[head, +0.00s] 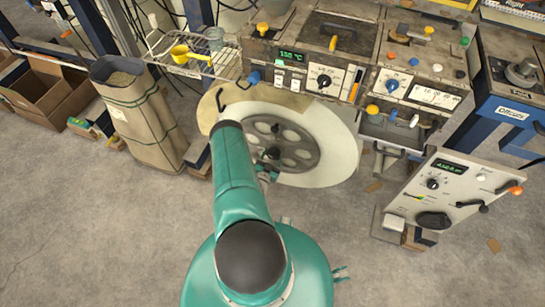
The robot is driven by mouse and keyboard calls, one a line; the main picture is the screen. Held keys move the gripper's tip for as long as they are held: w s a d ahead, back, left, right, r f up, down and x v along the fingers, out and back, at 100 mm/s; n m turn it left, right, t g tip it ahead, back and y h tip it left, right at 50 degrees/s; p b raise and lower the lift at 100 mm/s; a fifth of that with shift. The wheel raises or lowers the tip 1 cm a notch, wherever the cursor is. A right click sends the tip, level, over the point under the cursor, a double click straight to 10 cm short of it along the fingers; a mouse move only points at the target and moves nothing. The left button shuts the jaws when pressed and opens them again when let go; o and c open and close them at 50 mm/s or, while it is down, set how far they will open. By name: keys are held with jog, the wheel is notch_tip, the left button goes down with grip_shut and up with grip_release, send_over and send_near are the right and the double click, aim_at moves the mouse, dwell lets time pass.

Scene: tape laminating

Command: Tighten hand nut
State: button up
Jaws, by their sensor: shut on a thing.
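A large white tape reel (338,140) with a grey perforated hub (302,152) stands facing me in the head view, below the machine's control panels. A dark hand nut (272,153) is at the middle of the hub. My gripper (268,170) is at the hub's centre, at the far end of my teal arm. It is shut on the hand nut, though its fingers are small and partly hidden by my arm. The arm also covers the lower left of the reel.
A tilted white control box (455,190) stands at the right. A tall brown sack (140,112) and cardboard boxes (48,98) are at the left. A wire rack (195,62) holds a yellow scoop (185,53). The concrete floor (80,230) in front is mostly clear.

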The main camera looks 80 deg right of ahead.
jog(key=m, duration=0.6)
jog(key=shift+m, duration=0.3)
jog(key=m, duration=0.6)
jog(key=shift+w+m, duration=0.1)
jog(key=shift+m, duration=0.2)
jog(key=o, duration=1)
jog(key=shift+r, duration=0.1)
jog(key=shift+a, duration=0.15)
jog(key=a, duration=0.4)
jog(key=w+a, duration=0.1)
jog(key=a, duration=0.8)
jog(key=shift+w+a, duration=0.15)
jog(key=shift+a, duration=0.15)
jog(key=shift+w+d, duration=0.1)
